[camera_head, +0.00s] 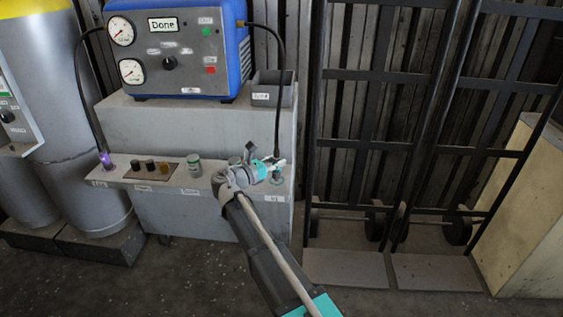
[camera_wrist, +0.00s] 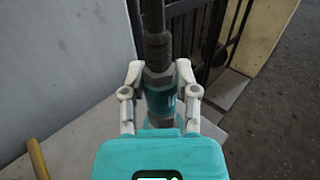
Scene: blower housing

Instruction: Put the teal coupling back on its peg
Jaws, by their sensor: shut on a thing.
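The teal coupling (camera_wrist: 161,100) sits between the two pale fingers of my gripper (camera_wrist: 159,76) in the wrist view, with a black hose (camera_wrist: 157,42) running up from it. My gripper is shut on it. In the head view my gripper (camera_head: 277,166) is at the right end of the grey shelf, around the lower end of the hose (camera_head: 281,95). The hose hangs roughly upright from the blue machine. The gripper mostly hides the coupling there, and I cannot tell whether it touches a peg below it.
The blue machine (camera_head: 218,75) reads "Done" on its display. A purple coupling (camera_head: 106,160) stands at the left end of the shelf (camera_head: 150,178). Small dark fittings (camera_head: 150,165) and a grey-green canister (camera_head: 194,166) stand between. Black hand trucks (camera_head: 405,150) lean at right.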

